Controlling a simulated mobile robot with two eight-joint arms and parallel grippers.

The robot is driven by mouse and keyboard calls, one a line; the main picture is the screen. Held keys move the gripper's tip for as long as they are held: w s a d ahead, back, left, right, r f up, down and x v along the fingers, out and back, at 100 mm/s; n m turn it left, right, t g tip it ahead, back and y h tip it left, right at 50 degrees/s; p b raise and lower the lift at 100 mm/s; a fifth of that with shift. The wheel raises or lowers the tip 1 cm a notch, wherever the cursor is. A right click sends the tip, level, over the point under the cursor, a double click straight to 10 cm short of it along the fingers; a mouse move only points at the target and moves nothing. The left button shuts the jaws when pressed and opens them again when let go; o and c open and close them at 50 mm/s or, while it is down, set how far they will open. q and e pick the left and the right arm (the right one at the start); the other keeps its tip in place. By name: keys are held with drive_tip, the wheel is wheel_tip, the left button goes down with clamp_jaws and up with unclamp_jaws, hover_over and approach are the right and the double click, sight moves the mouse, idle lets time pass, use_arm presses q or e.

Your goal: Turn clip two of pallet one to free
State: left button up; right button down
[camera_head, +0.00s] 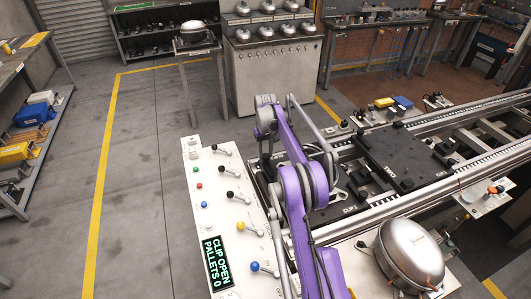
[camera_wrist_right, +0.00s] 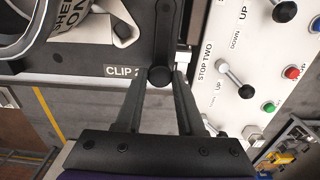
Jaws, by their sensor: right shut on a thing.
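Clip two shows in the wrist view as a round black knob (camera_wrist_right: 160,76) at the edge of a dark pallet (camera_wrist_right: 88,58), beside the label "CLIP 2". The label's end is covered by the knob and a finger. My right gripper (camera_wrist_right: 163,78) has one finger on each side of the knob and is shut on it. In the head view my purple right arm covers much of pallet one (camera_head: 258,186) and hides the clip. My left gripper is not in view.
A white control panel (camera_head: 212,172) with levers and buttons stands left of the pallet; its display (camera_head: 217,262) reads "CLIP OPEN PALLETS 0". Another dark pallet (camera_head: 405,158) lies on the conveyor rails. A silver compressor (camera_head: 410,254) sits at lower right. The left floor is clear.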

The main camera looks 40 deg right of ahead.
drive_tip(key=c, duration=0.5)
unclamp_jaws()
drive_tip(key=shift+r, duration=0.1)
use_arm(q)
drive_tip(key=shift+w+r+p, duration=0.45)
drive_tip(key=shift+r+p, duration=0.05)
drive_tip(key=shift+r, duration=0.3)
use_arm(e)
wheel_tip(320, 180, up, 11)
drive_tip(key=shift+f, duration=0.2)
drive_tip(key=shift+a, duration=0.1)
